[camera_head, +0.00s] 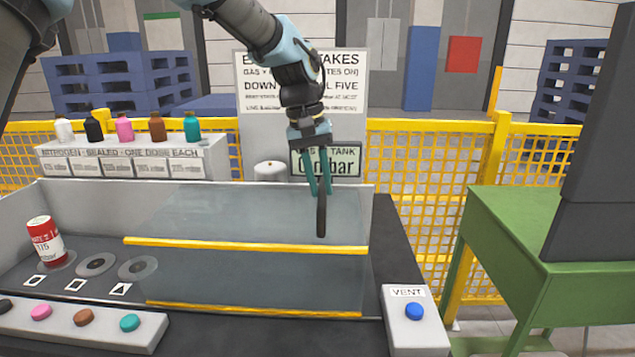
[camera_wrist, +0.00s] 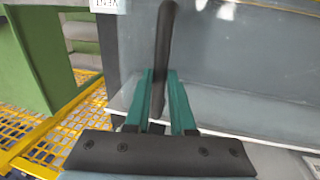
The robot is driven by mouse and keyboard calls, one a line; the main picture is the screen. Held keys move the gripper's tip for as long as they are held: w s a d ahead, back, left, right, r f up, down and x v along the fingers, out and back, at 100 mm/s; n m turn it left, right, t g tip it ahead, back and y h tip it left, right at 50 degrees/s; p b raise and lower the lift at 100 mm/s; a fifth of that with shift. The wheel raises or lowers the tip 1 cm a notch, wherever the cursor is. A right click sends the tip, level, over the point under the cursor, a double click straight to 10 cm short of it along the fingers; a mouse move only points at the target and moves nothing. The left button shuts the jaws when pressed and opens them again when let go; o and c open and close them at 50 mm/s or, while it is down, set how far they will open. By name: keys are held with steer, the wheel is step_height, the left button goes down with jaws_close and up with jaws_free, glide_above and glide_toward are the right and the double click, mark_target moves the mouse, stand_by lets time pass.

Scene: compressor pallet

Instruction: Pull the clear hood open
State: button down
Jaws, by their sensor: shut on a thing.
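The clear hood (camera_head: 250,278) is a see-through pane over the grey bench, with yellow strips along two of its edges. A dark upright bar (camera_head: 321,218), seemingly the hood's handle, stands at its right part; how it joins the hood is hard to see. My gripper (camera_head: 320,190) comes down from above with teal fingers shut on this bar near its top. In the wrist view the bar (camera_wrist: 165,45) runs between the two fingers (camera_wrist: 161,80) and beyond them.
A red-and-white can (camera_head: 44,240) and round discs (camera_head: 138,268) sit at the bench's left. A VENT box with a blue button (camera_head: 414,311) is at the front right. A row of bottles (camera_head: 124,127) stands behind left. A green table (camera_head: 540,220) stands right, before a yellow fence (camera_head: 420,170).

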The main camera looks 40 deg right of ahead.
steer(key=c, duration=0.8)
jaws_free()
steer(key=shift+o, duration=0.2)
steer(key=shift+r, duration=0.1)
step_height(320, 180, up, 10)
steer(key=w+a+b, duration=0.1)
steer(key=shift+w+a+r+b, duration=0.25)
steer(key=shift+w+b, duration=0.05)
